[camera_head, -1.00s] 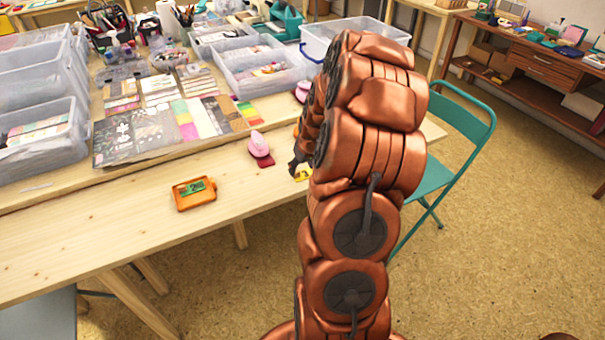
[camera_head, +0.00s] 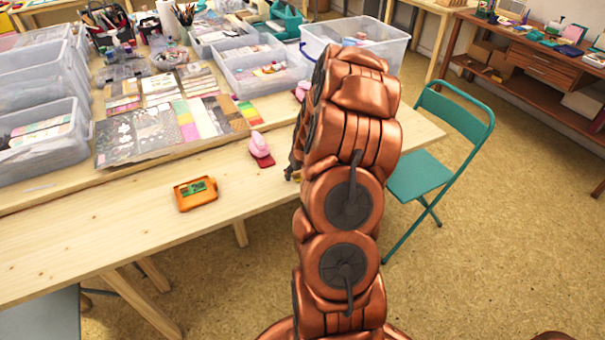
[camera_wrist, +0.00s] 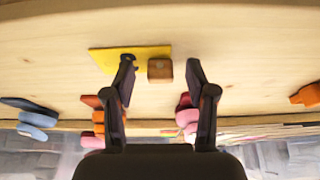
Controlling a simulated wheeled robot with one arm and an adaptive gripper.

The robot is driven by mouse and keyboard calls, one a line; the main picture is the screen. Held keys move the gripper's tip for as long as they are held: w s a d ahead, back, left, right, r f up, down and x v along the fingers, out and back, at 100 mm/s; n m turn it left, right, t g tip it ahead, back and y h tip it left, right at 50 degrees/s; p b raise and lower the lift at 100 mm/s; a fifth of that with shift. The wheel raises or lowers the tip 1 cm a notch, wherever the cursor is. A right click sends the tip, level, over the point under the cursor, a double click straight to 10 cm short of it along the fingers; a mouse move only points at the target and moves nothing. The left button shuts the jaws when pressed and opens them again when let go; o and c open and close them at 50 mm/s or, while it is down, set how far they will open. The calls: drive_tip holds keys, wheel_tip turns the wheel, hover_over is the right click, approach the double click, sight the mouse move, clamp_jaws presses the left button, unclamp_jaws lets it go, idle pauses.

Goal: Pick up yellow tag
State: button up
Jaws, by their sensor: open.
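The yellow tag (camera_wrist: 105,58) shows in the wrist view as a flat yellow piece with a dark mark, lying on the wooden table. A small brown wooden block (camera_wrist: 160,70) sits at its right end; I cannot tell if the two are joined. My gripper (camera_wrist: 161,64) is open. Its left finger overlaps the yellow piece in the picture, and its right finger is to the right of the block. The block shows between the fingertips, with nothing gripped. In the head view my arm hides most of the gripper and the tag.
A pink stamp (camera_head: 261,146) and an orange inkpad (camera_head: 196,194) stand on the table (camera_head: 110,230) left of my arm. In the wrist view, blue pieces (camera_wrist: 35,114) lie at left and an orange piece (camera_wrist: 308,95) at right. A green chair (camera_head: 425,172) stands right of the table.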

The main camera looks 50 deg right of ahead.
drive_tip(key=shift+c, duration=0.3)
drive_tip(key=c, duration=0.8)
drive_tip(key=shift+r, duration=0.1)
